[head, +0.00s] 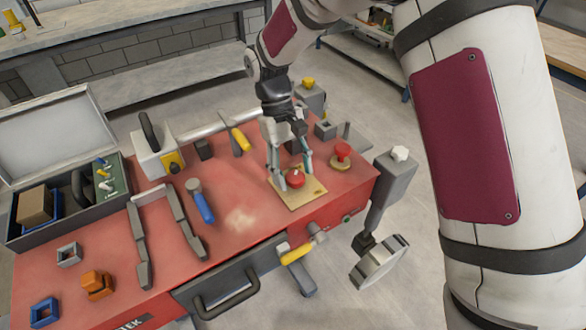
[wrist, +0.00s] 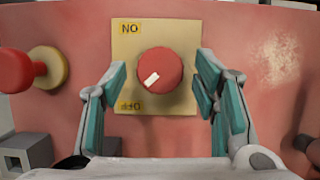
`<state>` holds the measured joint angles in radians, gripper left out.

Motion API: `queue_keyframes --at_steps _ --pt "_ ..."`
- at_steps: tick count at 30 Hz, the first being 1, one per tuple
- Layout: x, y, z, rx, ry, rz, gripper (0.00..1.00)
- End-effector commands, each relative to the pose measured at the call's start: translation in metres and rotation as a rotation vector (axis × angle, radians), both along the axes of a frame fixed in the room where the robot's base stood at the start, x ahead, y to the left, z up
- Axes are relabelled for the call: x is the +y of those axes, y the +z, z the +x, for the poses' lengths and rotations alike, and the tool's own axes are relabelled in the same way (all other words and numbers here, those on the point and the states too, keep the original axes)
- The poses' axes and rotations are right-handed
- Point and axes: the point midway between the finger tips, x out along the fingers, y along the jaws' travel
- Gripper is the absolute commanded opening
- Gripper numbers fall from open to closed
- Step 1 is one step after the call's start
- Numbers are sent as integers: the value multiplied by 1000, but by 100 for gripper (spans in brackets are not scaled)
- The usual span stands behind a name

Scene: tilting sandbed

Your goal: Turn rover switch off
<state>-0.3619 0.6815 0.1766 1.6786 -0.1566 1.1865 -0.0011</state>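The rover switch is a round red knob (head: 295,178) on a square tan plate (head: 313,190), near the right end of the red bench top. In the wrist view the knob (wrist: 165,64) has a short white mark pointing to the lower left. The plate (wrist: 185,32) carries upside-down labels, ON at the upper left and OFF at the lower left; the mark slants towards the OFF side. My gripper (head: 290,173) hangs over the plate, fingers pointing down. In the wrist view its open teal-padded fingers stand left and right of the knob, with visible gaps.
A red mushroom-shaped button (head: 342,149) on a yellowish base stands just right of the plate. A blue-handled tool (head: 203,206) lies to the left. A yellow-handled lever (head: 240,140) stands behind. A grey open case (head: 72,212) is at far left.

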Motion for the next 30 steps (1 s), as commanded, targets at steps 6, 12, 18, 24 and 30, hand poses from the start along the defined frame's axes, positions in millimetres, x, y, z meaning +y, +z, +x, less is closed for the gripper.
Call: queue_keyframes --at_steps 6,12,18,24,30 --pt "0 0 0 1 -1 0 56" --pt "3 12 4 -2 -1 1 56" --pt "12 46 17 -3 -1 3 56" --pt "20 83 29 -3 -1 1 56" --pt "25 105 36 -1 -1 0 56"
